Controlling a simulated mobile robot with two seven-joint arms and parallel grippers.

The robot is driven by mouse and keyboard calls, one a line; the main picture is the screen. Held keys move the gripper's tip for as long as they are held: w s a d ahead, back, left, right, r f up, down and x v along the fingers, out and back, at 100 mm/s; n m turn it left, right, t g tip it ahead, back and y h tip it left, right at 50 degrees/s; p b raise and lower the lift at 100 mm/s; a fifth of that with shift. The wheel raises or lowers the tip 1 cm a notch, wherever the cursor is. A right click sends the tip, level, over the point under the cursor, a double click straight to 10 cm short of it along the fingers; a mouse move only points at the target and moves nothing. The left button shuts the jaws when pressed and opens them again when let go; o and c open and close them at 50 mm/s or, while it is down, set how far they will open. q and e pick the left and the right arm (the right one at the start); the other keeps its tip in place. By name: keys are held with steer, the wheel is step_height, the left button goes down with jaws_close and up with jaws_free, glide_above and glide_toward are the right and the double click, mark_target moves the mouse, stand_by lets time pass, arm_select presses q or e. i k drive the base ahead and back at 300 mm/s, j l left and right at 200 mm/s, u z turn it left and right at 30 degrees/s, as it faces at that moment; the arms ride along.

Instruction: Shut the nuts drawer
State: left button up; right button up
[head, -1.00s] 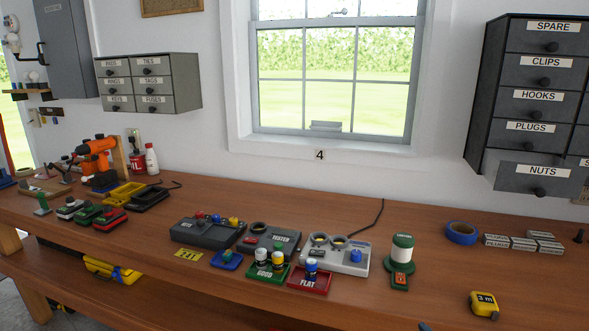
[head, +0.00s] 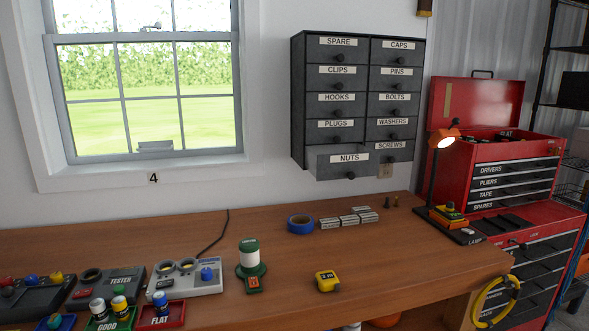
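The nuts drawer (head: 345,161) is the bottom left drawer of the dark grey wall cabinet (head: 298,90) in the head view. It is labelled NUTS and has a round black knob (head: 351,175) on its front. It is pulled out and stands forward of the drawers above it. The other drawers, such as PLUGS (head: 334,130) and SCREWS (head: 394,152), look shut. Neither of my grippers shows in the head view.
The wooden workbench (head: 400,250) runs below the cabinet. Blue tape (head: 300,224), several small boxes (head: 349,220) and a yellow tape measure (head: 327,281) lie on it. A lamp (head: 432,180) and a red tool chest (head: 510,165) stand to the right.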

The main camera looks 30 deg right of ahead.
mark_target(348, 166)
steer(key=z, duration=1.35)
